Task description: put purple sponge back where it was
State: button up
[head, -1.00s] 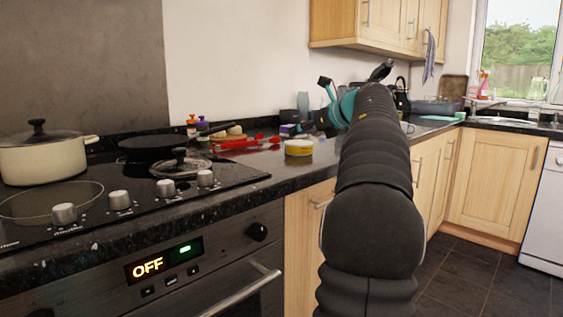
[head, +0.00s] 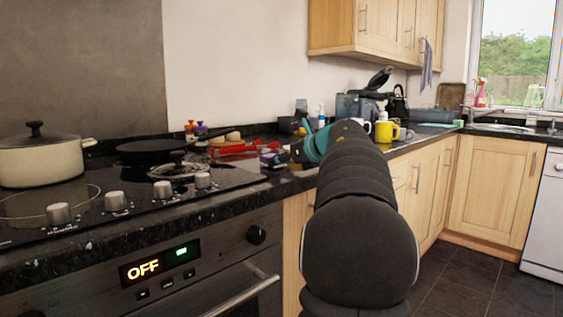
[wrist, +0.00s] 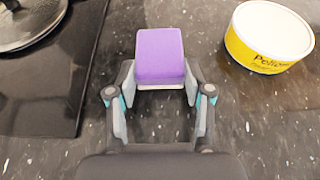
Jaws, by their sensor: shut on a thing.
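The purple sponge (wrist: 160,52) is in the wrist view, with a pale underside at its near edge. My gripper (wrist: 160,84) is shut on the sponge's near end, one finger on each side. The sponge is over the dark speckled counter (wrist: 210,125), between the hob's edge and a yellow tub. I cannot tell whether it touches the counter. In the head view my gripper (head: 274,161) is low over the counter, right of the hob, and the sponge shows only as a small purple patch.
The black hob (wrist: 50,75) with a glass lid (wrist: 28,20) lies to the left in the wrist view. The yellow tub (wrist: 268,38) stands close on the right. Red items (head: 228,152) lie behind my gripper. A yellow mug (head: 386,131) stands farther right.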

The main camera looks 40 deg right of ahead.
jog(key=shift+f, duration=0.15)
jog(key=o, duration=1.1)
jog(key=shift+c, duration=0.2)
jog(key=shift+s+r, duration=0.15)
jog(key=shift+r, duration=0.1)
jog(key=v, duration=1.1)
jog(key=shift+s, duration=0.35)
jog(key=shift+r, duration=0.1)
